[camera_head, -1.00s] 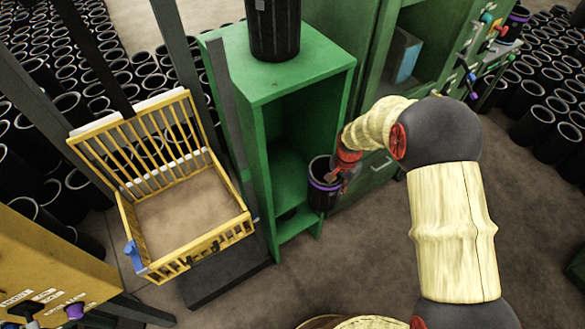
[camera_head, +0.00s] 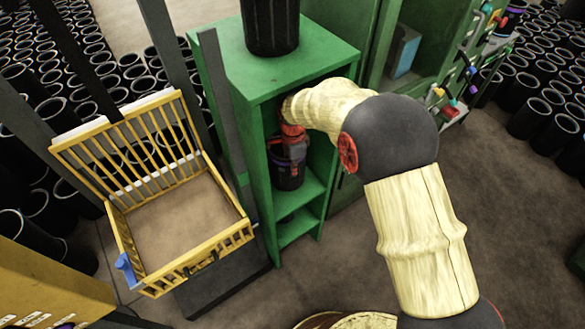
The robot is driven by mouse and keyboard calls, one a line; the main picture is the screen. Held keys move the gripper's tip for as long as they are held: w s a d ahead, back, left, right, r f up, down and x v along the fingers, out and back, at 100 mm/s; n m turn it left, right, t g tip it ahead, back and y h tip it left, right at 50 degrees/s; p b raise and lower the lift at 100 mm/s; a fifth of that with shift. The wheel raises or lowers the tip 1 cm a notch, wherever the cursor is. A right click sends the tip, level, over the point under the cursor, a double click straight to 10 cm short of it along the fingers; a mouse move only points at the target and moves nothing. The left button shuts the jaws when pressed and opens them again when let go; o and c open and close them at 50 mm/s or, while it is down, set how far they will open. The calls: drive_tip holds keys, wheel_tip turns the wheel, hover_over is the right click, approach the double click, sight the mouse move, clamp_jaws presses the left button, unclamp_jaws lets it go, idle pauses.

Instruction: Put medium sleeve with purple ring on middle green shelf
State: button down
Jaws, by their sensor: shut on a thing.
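The black sleeve with a purple ring (camera_head: 288,178) is inside the green shelf unit (camera_head: 322,45), at the level of its middle shelf (camera_head: 311,187). My gripper (camera_head: 291,152) is shut on the sleeve's upper part, with my arm reaching in from the right through the open front. The sleeve looks upright. The gripper covers most of its rim. I cannot tell whether its base touches the shelf board.
A black sleeve (camera_head: 270,25) stands on top of the shelf unit. A yellow barred crate (camera_head: 160,277) stands to the left. Green cabinets (camera_head: 425,20) stand behind right. Many black sleeves cover the floor around. The floor in front is clear.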

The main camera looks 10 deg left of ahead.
drive_tip(key=b, duration=0.4)
hover_over(293, 190)
drive_tip(key=shift+w+a+f, duration=0.1)
drive_tip(key=shift+w+f, duration=0.05)
drive_tip(key=shift+f, duration=1.4)
drive_tip(key=shift+w+a+f, duration=0.1)
drive_tip(key=shift+w+f, duration=0.05)
drive_tip(key=shift+f, duration=1.35)
drive_tip(key=shift+f+b, duration=0.3)
drive_tip(key=shift+f, duration=0.2)
drive_tip(key=c, duration=1.9)
unclamp_jaws()
drive_tip(key=shift+f, duration=0.1)
drive_tip(key=shift+s+d+f, duration=0.1)
drive_tip(key=shift+s, duration=0.05)
wheel_tip(293, 190, up, 8)
drive_tip(key=shift+f, duration=0.15)
